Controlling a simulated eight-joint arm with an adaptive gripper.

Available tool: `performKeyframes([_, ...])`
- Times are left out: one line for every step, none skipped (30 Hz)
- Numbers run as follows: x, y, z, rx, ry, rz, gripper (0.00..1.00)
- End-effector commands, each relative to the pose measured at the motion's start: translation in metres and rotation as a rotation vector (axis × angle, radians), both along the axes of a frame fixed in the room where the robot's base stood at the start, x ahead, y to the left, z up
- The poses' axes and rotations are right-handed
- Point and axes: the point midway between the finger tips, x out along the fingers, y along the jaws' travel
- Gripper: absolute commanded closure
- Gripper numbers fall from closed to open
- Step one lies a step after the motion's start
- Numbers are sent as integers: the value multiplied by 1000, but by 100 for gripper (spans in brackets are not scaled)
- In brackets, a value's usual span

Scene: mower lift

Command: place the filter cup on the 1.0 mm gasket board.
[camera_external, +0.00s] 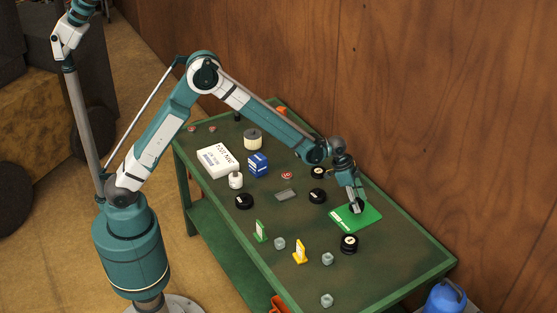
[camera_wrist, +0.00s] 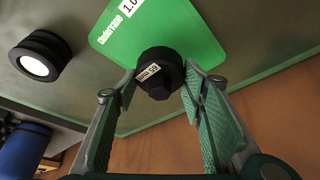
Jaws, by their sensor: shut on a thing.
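The green gasket board (camera_external: 372,217) lies flat toward the right, wall side of the table. In the wrist view the board (camera_wrist: 195,35) shows a white label with "1.0". My gripper (camera_external: 356,207) points down over the board. It also shows in the wrist view (camera_wrist: 160,82), with its fingers on either side of a small black piece with a white label, apparently the filter cup (camera_wrist: 158,85). The gripper is shut on this cup. The cup is over the board's area; I cannot tell whether its underside touches it. In the external view the fingers mostly hide the cup.
A black round part (camera_external: 349,243) stands close to the board's front edge, also in the wrist view (camera_wrist: 40,57). Other black discs (camera_external: 317,196), a yellow stand (camera_external: 300,253) and grey nuts (camera_external: 328,259) are nearby. A wooden wall (camera_external: 450,130) rises behind the table.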

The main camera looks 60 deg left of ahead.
Motion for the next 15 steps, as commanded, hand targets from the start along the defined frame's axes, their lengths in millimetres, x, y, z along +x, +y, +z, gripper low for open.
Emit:
performKeyframes([0, 0, -2, 0, 0, 0, 75])
performKeyframes([0, 0, -4, 0, 0, 0, 75])
performKeyframes([0, 0, -7, 0, 0, 0, 75])
performKeyframes([0, 0, -10, 0, 0, 0, 75])
performKeyframes([0, 0, -14, 0, 0, 0, 75])
performKeyframes([0, 0, -18, 0, 0, 0, 75])
performKeyframes([0, 0, -21, 0, 0, 0, 75])
performKeyframes([0, 0, -25, 0, 0, 0, 75])
performKeyframes([0, 0, -28, 0, 0, 0, 75])
performKeyframes([0, 0, -31, 0, 0, 0, 75])
performKeyframes([0, 0, -33, 0, 0, 0, 75])
performKeyframes([0, 0, -35, 0, 0, 0, 75])
performKeyframes([0, 0, -37, 0, 0, 0, 75])
performKeyframes([0, 0, -37, 0, 0, 0, 75])
performKeyframes([0, 0, -37, 0, 0, 0, 75])
